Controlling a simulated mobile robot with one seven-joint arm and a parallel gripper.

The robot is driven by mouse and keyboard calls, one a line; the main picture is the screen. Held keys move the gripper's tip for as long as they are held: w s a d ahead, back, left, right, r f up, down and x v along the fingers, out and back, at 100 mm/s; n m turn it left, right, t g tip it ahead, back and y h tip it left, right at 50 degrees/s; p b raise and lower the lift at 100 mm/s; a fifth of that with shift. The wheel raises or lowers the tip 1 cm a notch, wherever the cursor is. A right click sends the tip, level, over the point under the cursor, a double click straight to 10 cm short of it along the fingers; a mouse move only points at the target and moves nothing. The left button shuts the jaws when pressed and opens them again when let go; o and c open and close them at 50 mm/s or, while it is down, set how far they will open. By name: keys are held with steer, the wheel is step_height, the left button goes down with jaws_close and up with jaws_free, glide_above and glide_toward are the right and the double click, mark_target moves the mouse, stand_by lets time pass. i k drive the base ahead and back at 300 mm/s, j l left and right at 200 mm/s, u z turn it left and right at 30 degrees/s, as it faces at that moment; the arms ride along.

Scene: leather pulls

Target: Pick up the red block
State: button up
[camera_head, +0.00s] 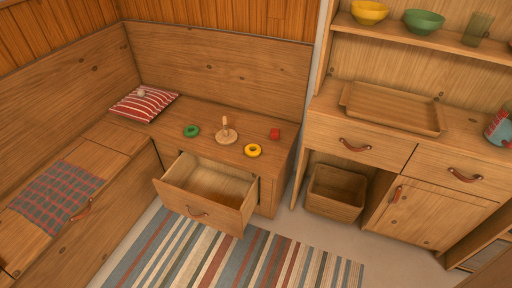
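The red block (275,134) is small and sits on the wooden bench top (180,110), near its right end. It stands right of and a little above the yellow ring, apart from it. Nothing touches or covers it in this view. My gripper is not in view, so its state does not show.
A green ring (191,131), a wooden peg stand (226,134) and a yellow ring (253,150) share the bench top. An open, empty drawer (212,191) juts out below. A striped cushion (144,103) lies behind left. A striped rug (230,262) covers the floor.

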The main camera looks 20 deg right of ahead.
mark_target(274, 133)
steer(key=i+l+u, duration=0.1)
steer(key=i+l, duration=0.45)
steer(key=l, duration=0.15)
steer(key=i+l+u, duration=0.15)
steer(key=i+l, duration=0.35)
steer(key=l, duration=0.25)
steer(key=i+l+u, duration=0.15)
steer(key=l, duration=0.25)
steer(key=i+l+u, duration=0.1)
steer(key=i+l, duration=0.25)
